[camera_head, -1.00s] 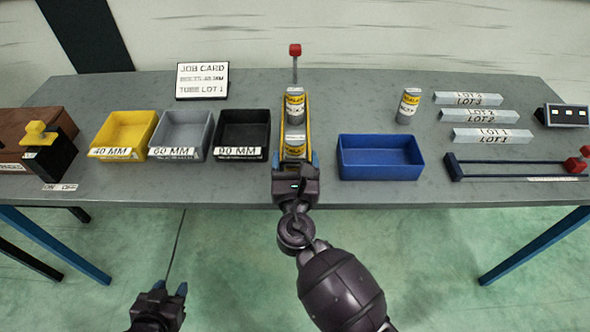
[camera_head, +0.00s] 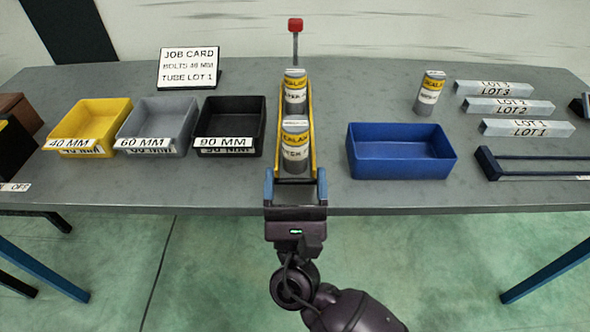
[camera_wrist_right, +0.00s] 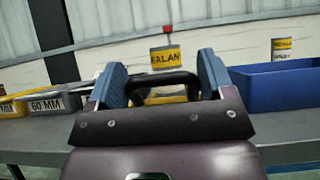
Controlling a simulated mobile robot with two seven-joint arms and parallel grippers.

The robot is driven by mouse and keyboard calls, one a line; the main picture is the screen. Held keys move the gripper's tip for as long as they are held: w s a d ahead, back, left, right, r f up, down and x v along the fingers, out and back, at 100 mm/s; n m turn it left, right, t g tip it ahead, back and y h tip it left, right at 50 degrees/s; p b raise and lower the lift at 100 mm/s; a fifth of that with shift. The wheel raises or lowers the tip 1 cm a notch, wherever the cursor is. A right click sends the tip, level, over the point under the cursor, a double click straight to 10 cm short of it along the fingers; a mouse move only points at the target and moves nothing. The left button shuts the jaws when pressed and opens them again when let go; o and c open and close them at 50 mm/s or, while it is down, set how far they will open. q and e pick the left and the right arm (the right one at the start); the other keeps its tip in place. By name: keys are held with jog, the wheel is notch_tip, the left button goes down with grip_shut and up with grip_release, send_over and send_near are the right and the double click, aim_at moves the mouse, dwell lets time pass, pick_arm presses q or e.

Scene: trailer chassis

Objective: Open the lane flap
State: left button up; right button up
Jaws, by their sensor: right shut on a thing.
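The yellow-railed lane (camera_head: 310,150) runs from front to back in the middle of the table, with two labelled cans in it, a front can (camera_head: 295,150) and a rear can (camera_head: 295,95). My right gripper (camera_head: 296,188) is at the lane's front end, by the table's front edge. In the right wrist view, its blue fingertips stand on either side of a black arched handle (camera_wrist_right: 165,78), shut on it. The flap itself is mostly hidden behind the gripper, and I cannot tell how far it is open. My left gripper is out of view.
Yellow (camera_head: 90,110), grey (camera_head: 155,110) and black (camera_head: 232,110) bins stand left of the lane. A blue bin (camera_head: 400,165) stands close on the right, with another can (camera_head: 430,92) behind it. A red-topped post (camera_head: 295,27) rises at the lane's far end.

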jog(key=shift+s+f, duration=0.3)
jog(key=shift+f, duration=0.45)
jog(key=shift+s+d+f+b, duration=0.1)
jog(key=shift+s+f+b, duration=0.1)
jog(key=shift+s+f, duration=0.65)
jog(key=shift+s+f+b, duration=0.15)
jog(key=shift+s+f, duration=0.35)
jog(key=shift+f, duration=0.65)
jog(key=o, duration=1)
jog(key=shift+r, duration=0.25)
